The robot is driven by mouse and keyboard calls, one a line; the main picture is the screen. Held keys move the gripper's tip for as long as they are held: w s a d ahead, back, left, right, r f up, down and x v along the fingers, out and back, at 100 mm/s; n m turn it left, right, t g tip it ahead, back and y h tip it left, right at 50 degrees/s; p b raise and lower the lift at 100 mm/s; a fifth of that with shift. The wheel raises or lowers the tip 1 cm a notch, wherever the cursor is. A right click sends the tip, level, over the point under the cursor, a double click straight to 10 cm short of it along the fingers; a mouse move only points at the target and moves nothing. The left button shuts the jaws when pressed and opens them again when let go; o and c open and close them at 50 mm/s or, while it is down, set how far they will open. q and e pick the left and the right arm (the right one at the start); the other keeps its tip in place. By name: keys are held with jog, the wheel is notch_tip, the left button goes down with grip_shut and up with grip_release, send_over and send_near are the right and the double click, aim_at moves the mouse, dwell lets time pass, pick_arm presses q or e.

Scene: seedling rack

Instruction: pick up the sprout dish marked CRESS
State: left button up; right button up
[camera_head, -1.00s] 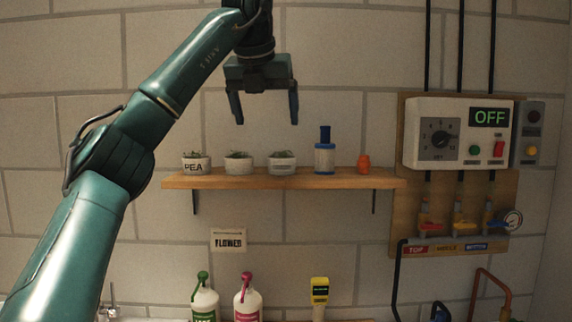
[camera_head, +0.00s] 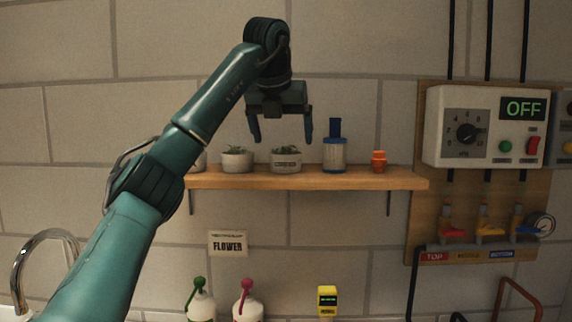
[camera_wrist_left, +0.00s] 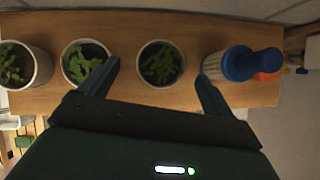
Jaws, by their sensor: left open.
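Three small pale sprout dishes stand in a row on the wooden shelf (camera_head: 340,180). The right dish (camera_head: 287,167) has a dark label too small to read. The middle dish (camera_head: 237,165) shows no readable label, and the left dish (camera_head: 200,163) is mostly hidden by my arm. I cannot read CRESS on any. My left gripper (camera_head: 282,138) is open and empty, pointing down just above the right dish. In the left wrist view, the right dish (camera_wrist_left: 160,82) lies between the open fingers (camera_wrist_left: 158,72), with the middle dish (camera_wrist_left: 85,62) left of them.
A blue-capped bottle (camera_head: 334,158) stands close right of the right dish, near my right-hand finger. An orange pot (camera_head: 379,161) is further right. A control box (camera_head: 485,130) is on the wall at right. Bottles (camera_head: 247,306) stand below the shelf.

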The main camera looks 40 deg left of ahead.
aim_at(286, 153)
pick_arm(q)
jog(key=x, duration=0.5)
jog(key=shift+d+f+p, duration=0.1)
jog(key=shift+f+p, duration=0.25)
jog(key=shift+f, duration=0.1)
jog(key=shift+c, duration=0.6)
jog(key=c, duration=1)
jog(key=shift+r, duration=0.15)
